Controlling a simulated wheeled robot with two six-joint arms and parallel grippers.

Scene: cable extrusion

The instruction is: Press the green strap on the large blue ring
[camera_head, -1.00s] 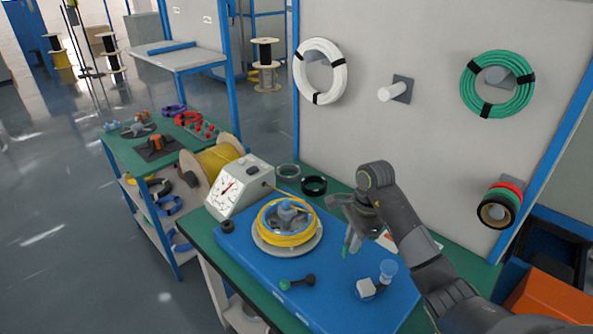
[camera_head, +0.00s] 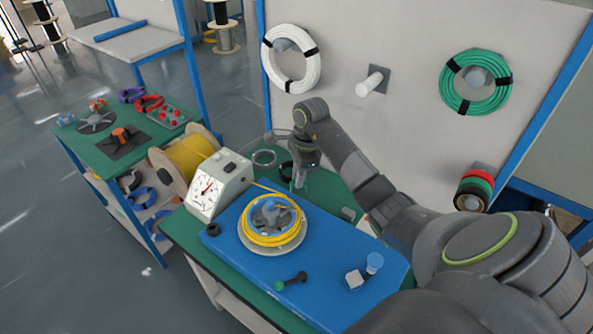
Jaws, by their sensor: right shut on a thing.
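My left gripper is not in view.
A white dial gauge (camera_head: 217,187) stands left of the reel. White (camera_head: 290,58) and green (camera_head: 475,80) coils hang on the wall.

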